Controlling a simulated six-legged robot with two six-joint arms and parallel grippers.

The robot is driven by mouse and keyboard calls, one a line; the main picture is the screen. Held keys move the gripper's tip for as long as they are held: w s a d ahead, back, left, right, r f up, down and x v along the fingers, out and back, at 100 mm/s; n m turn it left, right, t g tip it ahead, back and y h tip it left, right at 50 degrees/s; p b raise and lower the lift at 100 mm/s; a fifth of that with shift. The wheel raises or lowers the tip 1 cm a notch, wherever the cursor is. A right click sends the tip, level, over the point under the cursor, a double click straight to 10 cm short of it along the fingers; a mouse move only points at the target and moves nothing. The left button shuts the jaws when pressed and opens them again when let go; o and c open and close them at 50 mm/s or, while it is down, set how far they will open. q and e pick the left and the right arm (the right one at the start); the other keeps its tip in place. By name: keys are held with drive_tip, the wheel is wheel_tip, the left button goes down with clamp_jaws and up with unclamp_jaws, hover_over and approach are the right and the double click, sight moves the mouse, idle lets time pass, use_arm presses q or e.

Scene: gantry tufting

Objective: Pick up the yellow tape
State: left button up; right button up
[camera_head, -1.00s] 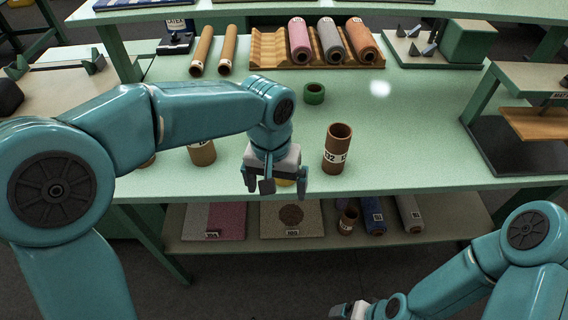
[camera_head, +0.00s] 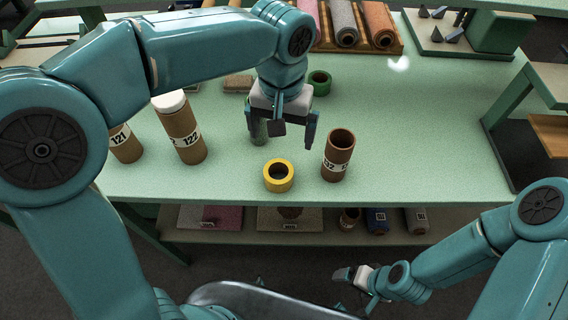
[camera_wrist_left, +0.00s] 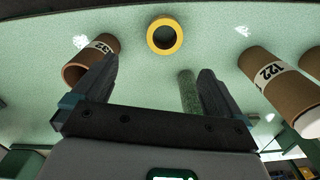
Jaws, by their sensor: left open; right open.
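The yellow tape (camera_head: 278,186) is a ring lying flat near the front edge of the green table. It also shows in the left wrist view (camera_wrist_left: 151,39), beyond the fingertips and between their lines. My left gripper (camera_head: 287,140) is open and empty, above the table and behind the tape in the head view, apart from it. In the left wrist view the fingers (camera_wrist_left: 152,85) stand wide apart. My right gripper (camera_head: 355,287) is low in front of the table, well away from the tape.
A brown tube marked 132 (camera_head: 338,155) stands just right of the tape. Tubes 122 (camera_head: 182,133) and 121 (camera_head: 124,145) stand to the left. A green tape (camera_head: 320,83) lies behind. A wooden rack (camera_head: 398,45) holds rolls at the back. The table's right side is clear.

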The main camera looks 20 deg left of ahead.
use_arm(q)
approach(279, 170)
wheel_tip(279, 170, down, 5)
drive_tip(key=shift+s+d+f, duration=0.25)
drive_tip(key=shift+s+f, duration=0.15)
drive_tip(key=shift+f, duration=0.15)
drive_tip(key=f, duration=0.3)
drive_tip(key=w+f, duration=0.1)
drive_tip(key=f, duration=0.1)
drive_tip(key=shift+a+p, duration=0.35)
drive_tip(key=shift+s, duration=0.15)
drive_tip(key=shift+s+d, duration=0.1)
drive_tip(key=shift+f, duration=0.1)
drive_tip(key=c, duration=0.9)
drive_tip(key=shift+c, duration=0.6)
